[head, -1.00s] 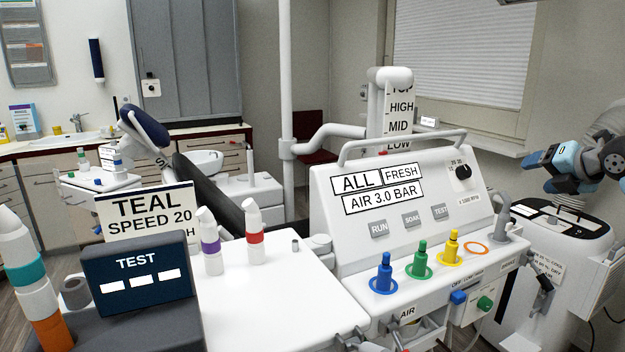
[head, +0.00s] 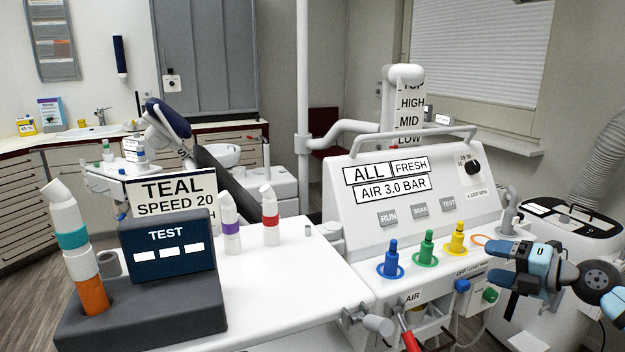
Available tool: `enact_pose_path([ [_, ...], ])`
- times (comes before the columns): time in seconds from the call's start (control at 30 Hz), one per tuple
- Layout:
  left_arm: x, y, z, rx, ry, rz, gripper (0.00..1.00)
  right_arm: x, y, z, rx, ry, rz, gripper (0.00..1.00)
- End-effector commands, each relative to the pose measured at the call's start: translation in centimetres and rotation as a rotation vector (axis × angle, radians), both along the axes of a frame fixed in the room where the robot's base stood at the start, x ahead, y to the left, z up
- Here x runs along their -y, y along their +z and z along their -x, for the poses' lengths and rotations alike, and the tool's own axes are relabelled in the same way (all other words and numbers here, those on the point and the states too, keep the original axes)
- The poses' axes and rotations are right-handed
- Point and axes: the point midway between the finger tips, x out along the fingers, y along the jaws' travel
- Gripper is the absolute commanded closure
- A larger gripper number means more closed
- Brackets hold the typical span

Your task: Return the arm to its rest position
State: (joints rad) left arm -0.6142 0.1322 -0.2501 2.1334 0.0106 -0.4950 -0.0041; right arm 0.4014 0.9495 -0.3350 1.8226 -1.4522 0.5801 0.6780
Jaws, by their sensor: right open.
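My right gripper (head: 508,270), blue and black, is in the head view at the right, in front of the white unit's right end. Its jaws are open, point left and hold nothing that I can see. The dark wrist and part of my right arm come in from the right edge. The gripper overlaps the unit's lower right front in the picture; whether it touches anything there I cannot tell. My left gripper is not in view.
The white unit (head: 345,205) has blue (head: 391,262), green (head: 426,250) and yellow (head: 457,240) plugs on its ledge. A grey stand (head: 150,325) with a TEST screen (head: 168,252) is at left. A white cart-like box (head: 570,215) stands behind my right gripper.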

Motion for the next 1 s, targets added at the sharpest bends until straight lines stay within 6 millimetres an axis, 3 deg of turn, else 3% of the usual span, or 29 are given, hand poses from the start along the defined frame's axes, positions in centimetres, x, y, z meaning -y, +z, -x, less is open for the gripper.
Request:
enact_pose_path([
  [0.03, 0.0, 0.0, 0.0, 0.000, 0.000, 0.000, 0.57, -0.8, -2.4, 1.6, -0.027, 0.001, -0.083, 0.32],
  [0.2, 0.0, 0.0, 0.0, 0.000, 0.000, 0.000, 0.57, -1.8, -8.3, 6.3, -0.114, -0.096, -0.360, 0.32],
  [0.4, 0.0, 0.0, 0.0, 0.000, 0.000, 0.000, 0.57, -0.8, -16.5, 12.6, -0.319, -0.363, -0.587, 0.32],
  [0.6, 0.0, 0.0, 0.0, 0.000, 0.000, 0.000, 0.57, 0.4, -24.2, 19.8, -0.574, -0.645, -0.654, 0.32],
  [0.8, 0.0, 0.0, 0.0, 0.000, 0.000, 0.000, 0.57, 0.8, -29.5, 26.6, -0.797, -0.840, -0.631, 0.32],
  [0.93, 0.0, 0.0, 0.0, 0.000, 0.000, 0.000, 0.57, 0.8, -32.0, 31.0, -0.935, -0.936, -0.596, 0.32],
  [1.0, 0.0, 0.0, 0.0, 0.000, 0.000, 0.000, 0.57, -0.4, -32.4, 31.2, -0.951, -0.948, -0.645, 0.32],
])
